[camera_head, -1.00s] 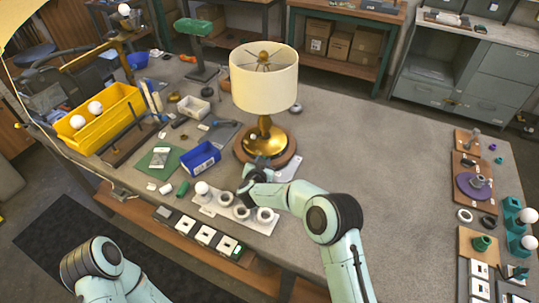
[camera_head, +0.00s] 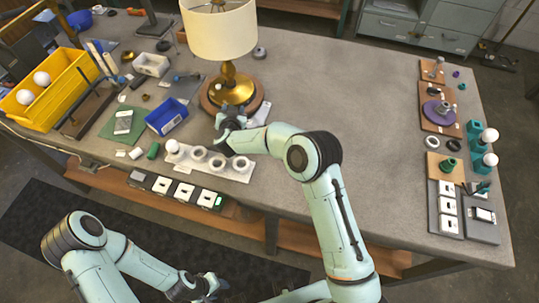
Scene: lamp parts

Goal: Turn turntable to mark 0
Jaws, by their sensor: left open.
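The lamp has a cream shade (camera_head: 220,32) and a brass foot (camera_head: 233,88). It stands upright on a round brown wooden disc (camera_head: 207,104), which looks like the turntable. A light plate (camera_head: 262,112) lies at the disc's right front; no mark on it is legible. My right gripper (camera_head: 228,118) is at the disc's front edge, close to or touching it. Its dark fingers are too small to tell open from shut, and they hide part of the rim. My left gripper (camera_head: 210,287) is low at the bottom edge, open, in front of the table and away from the disc.
A white holder with rings (camera_head: 235,171) lies just in front of the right gripper. A blue bin (camera_head: 166,117) and yellow crate (camera_head: 50,100) stand at left. Boards with a purple disc (camera_head: 432,118) lie at far right. The table between is clear.

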